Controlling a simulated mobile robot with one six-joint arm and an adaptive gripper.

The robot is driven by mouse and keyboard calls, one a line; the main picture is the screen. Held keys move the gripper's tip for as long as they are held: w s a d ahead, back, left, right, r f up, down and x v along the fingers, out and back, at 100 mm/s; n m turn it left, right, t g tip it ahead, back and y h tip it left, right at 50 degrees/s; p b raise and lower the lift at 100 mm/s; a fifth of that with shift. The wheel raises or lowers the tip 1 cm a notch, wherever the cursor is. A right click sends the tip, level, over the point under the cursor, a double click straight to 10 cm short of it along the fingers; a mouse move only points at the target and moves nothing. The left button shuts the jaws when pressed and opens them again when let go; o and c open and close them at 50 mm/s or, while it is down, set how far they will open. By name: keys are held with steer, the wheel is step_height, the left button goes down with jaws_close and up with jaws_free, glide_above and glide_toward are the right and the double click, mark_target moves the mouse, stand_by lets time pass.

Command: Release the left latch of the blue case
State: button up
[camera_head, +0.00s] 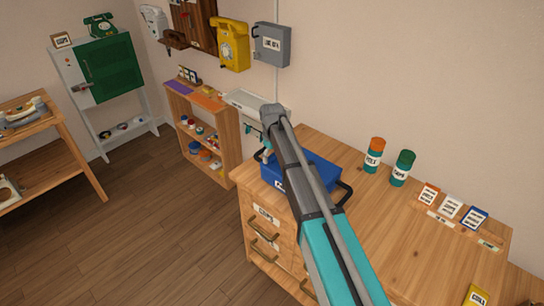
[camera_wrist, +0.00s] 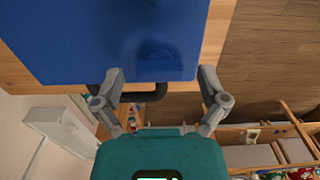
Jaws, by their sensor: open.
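The blue case (camera_head: 318,172) lies on the wooden drawer cabinet (camera_head: 330,148), partly hidden behind my arm in the head view. Its flat blue face (camera_wrist: 105,40) fills the upper left of the wrist view. A black handle (camera_wrist: 155,93) shows at its near edge, and a rounded darker blue shape (camera_wrist: 155,62) shows on its face. I cannot tell whether that shape is the left latch. My gripper (camera_wrist: 161,72) is open and empty, with one fingertip on each side of this shape. In the head view my gripper (camera_head: 265,148) is at the case's left end, partly hidden.
An orange-topped can (camera_head: 374,155) and a green-topped can (camera_head: 402,168) stand right of the case. Several small cards (camera_head: 450,206) stand farther right. A low shelf (camera_head: 202,135) stands left of the cabinet. A yellow phone (camera_head: 231,44) and grey box (camera_head: 272,44) hang on the wall.

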mark_target(272, 156)
steer(key=shift+m, duration=0.3)
stand_by(0.4)
steer(key=shift+m, duration=2)
steer(key=m, duration=0.8)
steer(key=shift+m, duration=0.4)
steer(key=m, duration=0.4)
steer(key=shift+r+m+p, duration=0.25)
steer(key=shift+m+p, duration=0.05)
steer(key=shift+m, duration=0.1)
step_height(272, 156, up, 14)
steer(key=p, duration=1.4)
steer(key=s+d+f+n+b, duration=0.3)
steer(key=s+d+f+b, duration=0.2)
steer(key=s+d, duration=0.5)
steer(key=s+d+f+n+b, duration=0.3)
steer(key=s+d+f+b, duration=0.3)
steer(key=s+d, duration=0.5)
steer(key=shift+s+f+n+b, duration=0.3)
steer(key=shift+s+n+b, duration=0.1)
steer(key=shift+s, duration=0.4)
